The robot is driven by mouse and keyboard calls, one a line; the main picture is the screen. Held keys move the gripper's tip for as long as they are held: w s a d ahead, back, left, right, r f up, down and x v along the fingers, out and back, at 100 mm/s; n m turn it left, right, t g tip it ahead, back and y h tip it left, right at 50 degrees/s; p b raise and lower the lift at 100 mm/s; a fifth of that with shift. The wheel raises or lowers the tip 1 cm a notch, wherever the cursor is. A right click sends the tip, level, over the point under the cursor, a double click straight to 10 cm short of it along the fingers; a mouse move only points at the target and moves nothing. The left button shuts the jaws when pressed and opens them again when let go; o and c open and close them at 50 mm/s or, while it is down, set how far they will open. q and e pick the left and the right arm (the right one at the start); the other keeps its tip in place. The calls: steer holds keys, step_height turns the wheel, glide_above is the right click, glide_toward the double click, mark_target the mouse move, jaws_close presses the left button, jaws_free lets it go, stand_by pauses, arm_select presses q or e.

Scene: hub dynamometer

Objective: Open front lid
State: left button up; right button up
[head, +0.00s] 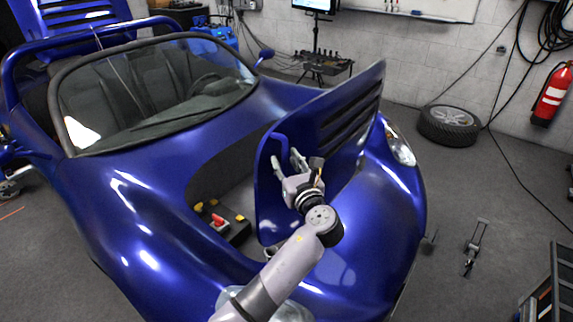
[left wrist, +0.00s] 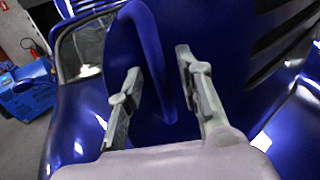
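The blue car's front lid (head: 345,128) stands raised and steeply tilted above the open front compartment (head: 222,178), with black slats on its upper part. My left gripper (head: 288,163) is in front of the lid's inner side, near its left edge. In the left wrist view, my left gripper (left wrist: 157,64) has its two grey fingers spread apart. I cannot tell whether a finger touches the lid. My right gripper is not in view.
A black box with red and yellow parts (head: 222,222) sits in the compartment. The windshield (head: 150,90) is behind it. A loose tire (head: 449,125) lies by the wall, with a red fire extinguisher (head: 552,94) at right. A dark cart (head: 548,285) stands at lower right.

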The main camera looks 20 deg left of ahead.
arm_select(q)
steer(key=shift+c, duration=0.2)
jaws_close()
stand_by(0.6)
